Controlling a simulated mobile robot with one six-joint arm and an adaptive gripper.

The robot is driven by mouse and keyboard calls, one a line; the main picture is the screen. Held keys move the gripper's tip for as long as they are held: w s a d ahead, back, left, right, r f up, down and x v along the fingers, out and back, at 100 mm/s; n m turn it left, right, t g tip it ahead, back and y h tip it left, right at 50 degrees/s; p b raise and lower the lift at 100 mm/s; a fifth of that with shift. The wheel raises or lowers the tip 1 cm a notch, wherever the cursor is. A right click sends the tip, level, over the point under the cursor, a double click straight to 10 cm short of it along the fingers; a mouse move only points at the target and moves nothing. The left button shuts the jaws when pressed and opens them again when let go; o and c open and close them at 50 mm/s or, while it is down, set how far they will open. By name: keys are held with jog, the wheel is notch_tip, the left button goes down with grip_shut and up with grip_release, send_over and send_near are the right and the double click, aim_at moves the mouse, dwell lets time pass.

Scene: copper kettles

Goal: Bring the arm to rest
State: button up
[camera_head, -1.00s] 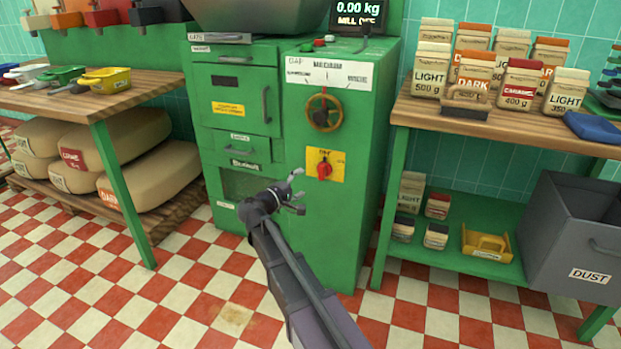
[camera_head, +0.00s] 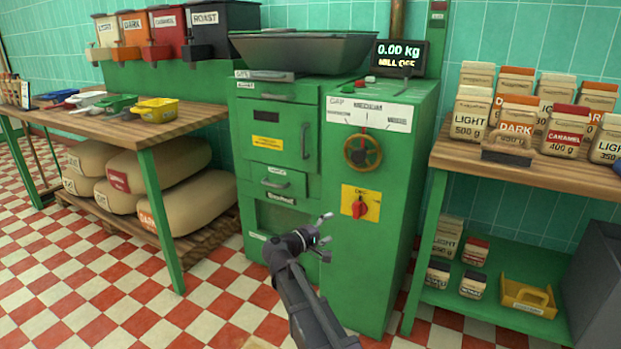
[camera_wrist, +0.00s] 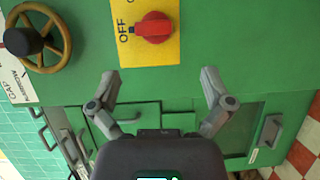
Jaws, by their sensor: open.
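My gripper (camera_head: 325,238) is open and empty in front of the lower part of the green mill cabinet (camera_head: 385,270). In the wrist view my gripper (camera_wrist: 160,88) has its two fingers spread wide with nothing between them. Ahead of it is the red switch knob (camera_wrist: 154,27) on a yellow plate, beside the word OFF. The same red knob (camera_head: 360,207) shows in the head view, above and to the right of the gripper and apart from it. My arm reaches up from the bottom of the head view.
A brass handwheel (camera_head: 362,152) sits above the switch. A display (camera_head: 401,57) reads 0.00 kg and MILL OFF. A wooden bench (camera_head: 165,122) with scoops stands left, sacks below. A shelf (camera_head: 545,175) with bags stands right. The checkered floor is clear in front.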

jog(key=s+d+f+m+g+y+p, duration=0.4)
jog(key=s+d+f+g+p, duration=0.15)
jog(key=s+d, duration=0.45)
jog(key=s+a+m+g+y+p, duration=0.25)
jog(key=s+g+y+p, duration=0.3)
jog(key=s+y, duration=0.65)
notch_tip(320, 180, up, 37)
jog(key=s+h+p, duration=0.2)
jog(key=p, duration=3.6)
jog(key=shift+d+m, duration=0.4)
jog(key=shift+m, duration=0.05)
